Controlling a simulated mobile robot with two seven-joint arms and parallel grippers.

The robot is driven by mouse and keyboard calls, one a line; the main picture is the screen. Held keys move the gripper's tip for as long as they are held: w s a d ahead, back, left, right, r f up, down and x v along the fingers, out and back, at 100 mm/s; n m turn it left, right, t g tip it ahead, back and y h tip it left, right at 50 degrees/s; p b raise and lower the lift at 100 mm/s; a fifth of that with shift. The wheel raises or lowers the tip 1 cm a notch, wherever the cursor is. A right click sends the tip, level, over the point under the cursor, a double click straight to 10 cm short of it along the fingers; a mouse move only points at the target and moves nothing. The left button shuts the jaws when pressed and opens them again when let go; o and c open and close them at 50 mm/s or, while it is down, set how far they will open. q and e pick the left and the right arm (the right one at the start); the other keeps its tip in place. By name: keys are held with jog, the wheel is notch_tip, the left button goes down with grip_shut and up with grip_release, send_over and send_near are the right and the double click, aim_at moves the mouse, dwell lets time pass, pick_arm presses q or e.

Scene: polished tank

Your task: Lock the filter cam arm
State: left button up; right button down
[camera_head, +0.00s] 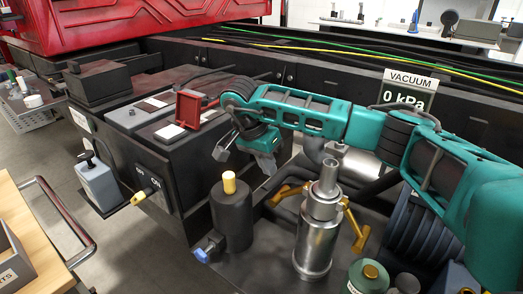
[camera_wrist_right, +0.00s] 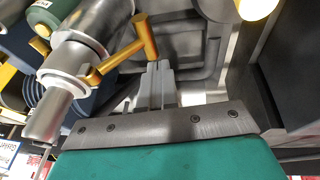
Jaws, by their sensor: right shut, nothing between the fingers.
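The polished filter cylinder (camera_head: 312,240) stands upright in the head view. A golden arm (camera_head: 290,190) sticks out to its left and another golden arm (camera_head: 357,232) is on its right side. In the wrist view the cylinder (camera_wrist_right: 42,120) is at left, and a golden arm with a round handle (camera_wrist_right: 147,38) reaches from it to just above the fingertips. My right gripper (camera_head: 268,164) is above and left of the cylinder, pointing down; in the wrist view its fingers (camera_wrist_right: 158,68) are together and empty. Contact with the golden arm cannot be told. My left gripper is not in view.
A dark canister with a yellow cap (camera_head: 229,183) stands left of the cylinder. A raised red cover (camera_head: 188,107) sits on the dark cabinet behind. A green canister (camera_head: 368,278) and ribbed dark hose (camera_head: 420,225) are at right. A vacuum display (camera_head: 408,99) stands behind my arm.

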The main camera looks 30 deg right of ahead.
aim_at(278, 192)
jog(key=f, duration=0.1)
jog(key=s+f, duration=0.1)
jog(key=f, duration=0.1)
jog(key=d+f, duration=0.1)
jog(key=shift+s+f, duration=0.25)
jog(key=shift+a, duration=0.1)
jog(key=shift+s+f, duration=0.25)
jog(key=shift+f, duration=0.55)
jog(key=shift+r, duration=0.1)
